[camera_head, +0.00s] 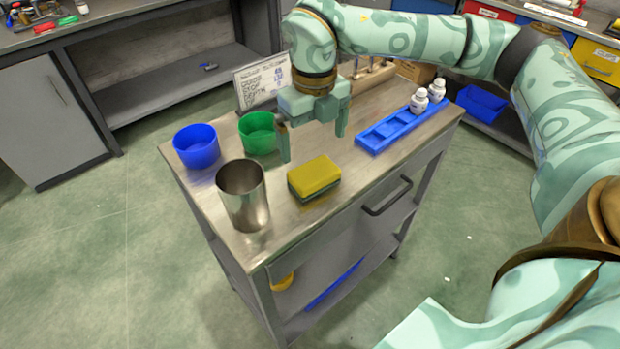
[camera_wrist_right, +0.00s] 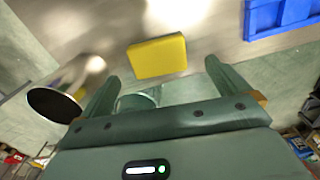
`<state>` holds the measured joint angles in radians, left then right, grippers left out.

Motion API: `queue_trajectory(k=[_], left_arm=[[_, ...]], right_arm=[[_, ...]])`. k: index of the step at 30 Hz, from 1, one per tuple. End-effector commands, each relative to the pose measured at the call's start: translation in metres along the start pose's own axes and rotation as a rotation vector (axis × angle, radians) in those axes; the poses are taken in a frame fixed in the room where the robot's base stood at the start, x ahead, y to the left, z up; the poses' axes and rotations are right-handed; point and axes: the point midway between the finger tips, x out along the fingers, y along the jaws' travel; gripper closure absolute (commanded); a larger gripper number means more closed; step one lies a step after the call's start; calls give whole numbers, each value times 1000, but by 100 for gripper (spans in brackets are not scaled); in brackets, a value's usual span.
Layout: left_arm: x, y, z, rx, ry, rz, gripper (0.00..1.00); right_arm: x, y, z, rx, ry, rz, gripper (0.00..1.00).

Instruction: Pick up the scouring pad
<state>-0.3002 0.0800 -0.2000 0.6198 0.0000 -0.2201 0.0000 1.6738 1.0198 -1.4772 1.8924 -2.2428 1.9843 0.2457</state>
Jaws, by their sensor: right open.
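The scouring pad (camera_head: 314,177), yellow on top with a dark green underside, lies flat on the metal cart top (camera_head: 283,211) near its front edge. My right gripper (camera_head: 312,147) is open and empty above the cart, a little behind and above the pad. In the right wrist view the pad (camera_wrist_right: 158,57) shows ahead of the open fingers (camera_wrist_right: 160,75), between their lines and apart from both. My left gripper does not show.
A metal cup (camera_head: 244,195) stands left of the pad. A blue cup (camera_head: 196,146) and a green cup (camera_head: 258,132) stand behind it. A blue tray (camera_head: 390,133) with white bottles (camera_head: 419,101) lies to the right. A sign (camera_head: 262,82) stands at the back.

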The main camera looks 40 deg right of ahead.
Motion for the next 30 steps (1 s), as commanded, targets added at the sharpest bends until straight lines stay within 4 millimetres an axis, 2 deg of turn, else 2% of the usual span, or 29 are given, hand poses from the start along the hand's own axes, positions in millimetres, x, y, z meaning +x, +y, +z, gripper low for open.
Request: queue_trajectory(k=[1, 3, 11, 18, 21, 26, 27, 30], left_arm=[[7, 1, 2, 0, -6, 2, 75], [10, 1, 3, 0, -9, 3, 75], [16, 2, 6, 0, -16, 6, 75], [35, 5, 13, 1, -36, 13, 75], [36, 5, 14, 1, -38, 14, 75], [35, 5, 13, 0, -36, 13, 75], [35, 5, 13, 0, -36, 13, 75], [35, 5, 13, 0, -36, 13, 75]], right_arm=[[16, 0, 0, -1, 4, 1, 0], [26, 0, 0, -1, 3, 1, 0], [42, 1, -2, -1, 0, 1, 0], [82, 5, -8, -2, 3, 1, 0], [88, 5, -8, -2, 0, 1, 0], [85, 5, -8, -2, -3, 2, 0], [85, 5, -8, -2, -3, 2, 6], [85, 5, -8, -2, -3, 2, 33]])
